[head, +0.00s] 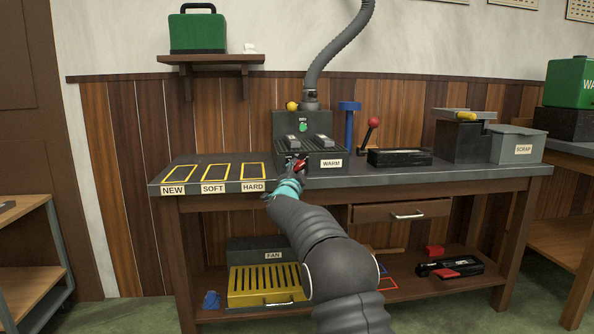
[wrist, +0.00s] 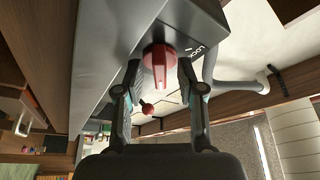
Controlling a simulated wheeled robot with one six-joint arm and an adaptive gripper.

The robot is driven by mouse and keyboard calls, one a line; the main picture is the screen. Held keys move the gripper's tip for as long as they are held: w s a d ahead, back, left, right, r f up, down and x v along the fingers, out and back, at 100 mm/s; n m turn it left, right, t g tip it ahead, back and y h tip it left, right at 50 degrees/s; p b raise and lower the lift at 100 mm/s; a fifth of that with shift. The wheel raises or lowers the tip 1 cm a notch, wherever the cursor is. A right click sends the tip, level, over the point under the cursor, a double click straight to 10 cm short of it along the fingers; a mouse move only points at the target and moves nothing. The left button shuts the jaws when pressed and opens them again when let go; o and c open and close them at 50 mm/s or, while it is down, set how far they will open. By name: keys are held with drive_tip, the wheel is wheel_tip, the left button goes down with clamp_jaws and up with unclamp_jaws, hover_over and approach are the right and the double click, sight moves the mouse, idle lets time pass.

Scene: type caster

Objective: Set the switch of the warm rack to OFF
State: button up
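The warm rack (head: 323,162) is a dark box with a slotted top and a WARM label, at the middle of the bench's front edge. A red switch knob (wrist: 160,62) sits on a grey face in the wrist view, beside partly hidden lettering; its set position is not readable. My gripper (head: 296,172) is at the rack's front left, next to a red part that it partly covers. In the wrist view my gripper (wrist: 159,74) has its fingers apart, one on each side of the knob. Narrow gaps seem to show; contact is unclear.
On the bench (head: 447,177), yellow-outlined NEW, SOFT and HARD spots lie empty at left. A red-knobbed lever (head: 373,123), a black tray (head: 399,157) and a SCRAP bin (head: 517,146) stand to the right. A grey hose (head: 338,47) rises behind the rack.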

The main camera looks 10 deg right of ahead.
clamp_jaws()
drive_tip(key=shift+f, duration=0.1)
drive_tip(key=shift+f+n+t+y+b, duration=0.15)
drive_tip(key=shift+n+t+y+b, duration=0.15)
drive_tip(key=shift+n+b, duration=0.8)
drive_tip(key=n+y+b, duration=0.1)
drive_tip(key=n, duration=0.1)
drive_tip(key=n+t+y+b, duration=0.1)
drive_tip(key=n+b, duration=0.1)
drive_tip(key=shift+d+f+n+t, duration=0.15)
drive_tip(key=shift+d+n+t, duration=0.05)
drive_tip(key=shift+n+t, duration=0.1)
drive_tip(key=n+y+b, duration=0.1)
drive_tip(key=n+b, duration=0.1)
drive_tip(key=n, duration=0.1)
drive_tip(key=shift+d+n+t, duration=0.1)
drive_tip(key=shift+n+t, duration=0.2)
drive_tip(key=shift+r+n+y, duration=0.2)
drive_tip(key=shift+n+y, duration=1.2)
drive_tip(key=shift+n, duration=0.8)
